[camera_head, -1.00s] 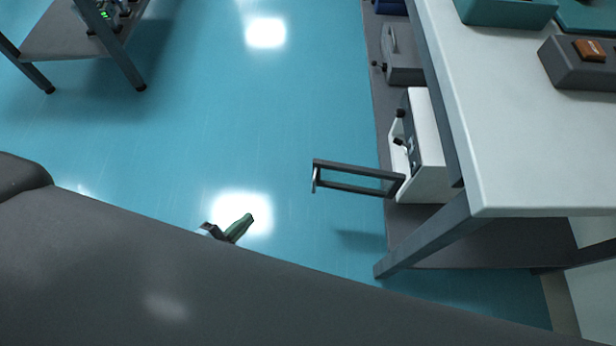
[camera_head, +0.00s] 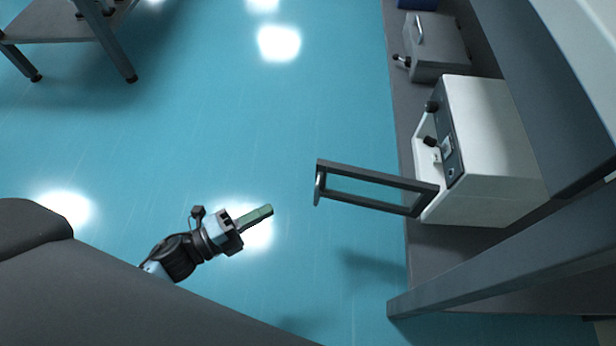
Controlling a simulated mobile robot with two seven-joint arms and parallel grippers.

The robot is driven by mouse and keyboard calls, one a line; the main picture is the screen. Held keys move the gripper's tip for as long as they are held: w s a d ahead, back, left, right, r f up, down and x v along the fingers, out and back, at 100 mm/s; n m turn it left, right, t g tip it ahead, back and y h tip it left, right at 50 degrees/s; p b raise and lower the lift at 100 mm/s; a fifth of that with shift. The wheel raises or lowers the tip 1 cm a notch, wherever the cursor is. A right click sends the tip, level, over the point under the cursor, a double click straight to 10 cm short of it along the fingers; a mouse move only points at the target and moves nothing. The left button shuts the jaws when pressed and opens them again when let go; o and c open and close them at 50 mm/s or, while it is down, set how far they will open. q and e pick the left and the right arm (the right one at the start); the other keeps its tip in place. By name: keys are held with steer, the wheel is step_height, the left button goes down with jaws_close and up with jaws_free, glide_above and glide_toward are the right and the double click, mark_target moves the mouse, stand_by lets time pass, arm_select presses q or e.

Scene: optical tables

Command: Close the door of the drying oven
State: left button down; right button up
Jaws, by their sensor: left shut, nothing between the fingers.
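The drying oven (camera_head: 493,150) is a white box with a dark control strip, on the lower shelf under the table at the right. Its door (camera_head: 372,174), a dark frame with a window, stands open and sticks out to the left over the floor, with a handle (camera_head: 319,188) at its free end. My left gripper (camera_head: 263,212) is shut and empty, with green fingers, left of the door's free end and a little lower in the picture, apart from it. My right gripper is not in view.
A grey box-shaped device (camera_head: 436,45) with a handle stands on the shelf (camera_head: 420,258) beyond the oven. A table leg (camera_head: 480,270) slants near the oven. Another table (camera_head: 62,32) is at the upper left. The blue floor between is clear.

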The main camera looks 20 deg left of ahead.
arm_select(q)
steer(key=b, duration=0.4)
glide_toward(321, 169)
steer(key=x, duration=0.5)
steer(key=shift+w+d, duration=0.15)
steer(key=shift+d, duration=0.3)
steer(key=shift+w, duration=0.15)
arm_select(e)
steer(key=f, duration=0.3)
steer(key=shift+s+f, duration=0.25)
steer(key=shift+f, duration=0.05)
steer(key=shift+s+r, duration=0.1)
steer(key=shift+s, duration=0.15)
arm_select(q)
steer(key=shift+w+a, duration=0.1)
steer(key=shift+a, duration=0.05)
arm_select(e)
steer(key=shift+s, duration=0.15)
